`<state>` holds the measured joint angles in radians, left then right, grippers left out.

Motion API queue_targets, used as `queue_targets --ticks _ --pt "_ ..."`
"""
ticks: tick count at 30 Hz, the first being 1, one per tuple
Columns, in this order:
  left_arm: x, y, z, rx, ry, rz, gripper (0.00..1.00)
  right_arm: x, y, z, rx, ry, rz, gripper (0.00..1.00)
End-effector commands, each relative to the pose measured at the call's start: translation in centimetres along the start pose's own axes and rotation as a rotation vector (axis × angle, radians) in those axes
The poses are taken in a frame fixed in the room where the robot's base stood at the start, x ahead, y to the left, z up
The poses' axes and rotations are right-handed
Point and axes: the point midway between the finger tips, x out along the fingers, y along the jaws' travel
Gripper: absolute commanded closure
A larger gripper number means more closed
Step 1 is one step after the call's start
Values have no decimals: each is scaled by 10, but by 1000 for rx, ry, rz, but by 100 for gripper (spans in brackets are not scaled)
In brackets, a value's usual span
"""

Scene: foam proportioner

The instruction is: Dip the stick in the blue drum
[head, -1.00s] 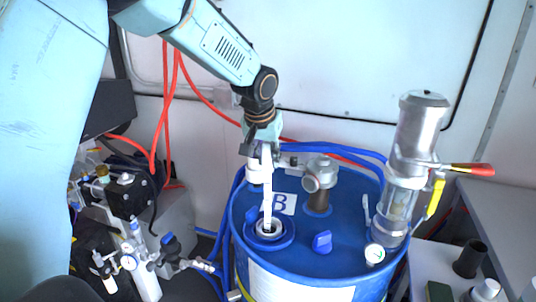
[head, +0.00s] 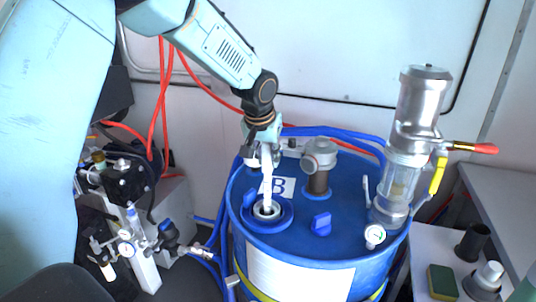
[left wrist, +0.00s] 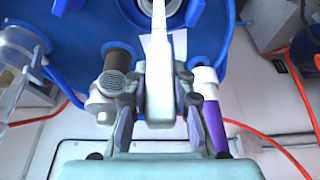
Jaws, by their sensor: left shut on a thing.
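The blue drum (head: 337,221) stands in the middle of the head view, with a "B" label on its lid. My left gripper (head: 262,158) is above the lid, shut on the white stick (head: 267,186). The stick points down, close to upright, and its lower end reaches into the round white-rimmed opening (head: 267,211) in the lid. That end is hidden inside. In the left wrist view the stick (left wrist: 159,75) sits between the two fingers of my left gripper (left wrist: 160,105). My right gripper is not in view.
A brown-necked fitting (head: 318,180), a blue cap (head: 321,223) and a tall metal pump with a clear section (head: 411,130) stand on the lid. Blue hoses (head: 335,132) run behind. A bench at right holds a sponge (head: 442,282) and dark cup (head: 472,242).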

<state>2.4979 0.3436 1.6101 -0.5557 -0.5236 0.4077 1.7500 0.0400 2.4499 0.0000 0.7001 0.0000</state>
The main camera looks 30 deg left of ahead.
Motion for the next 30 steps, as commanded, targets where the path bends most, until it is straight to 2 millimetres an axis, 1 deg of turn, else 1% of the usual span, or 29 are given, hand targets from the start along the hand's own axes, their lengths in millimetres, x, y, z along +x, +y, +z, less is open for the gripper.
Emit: queue_targets --ticks 1,9,30 --pt "4 0 2 0 0 0 100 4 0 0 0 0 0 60" --pt "20 0 8 -1 0 0 100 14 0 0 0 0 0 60" --pt "56 0 23 0 0 0 100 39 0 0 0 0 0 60"
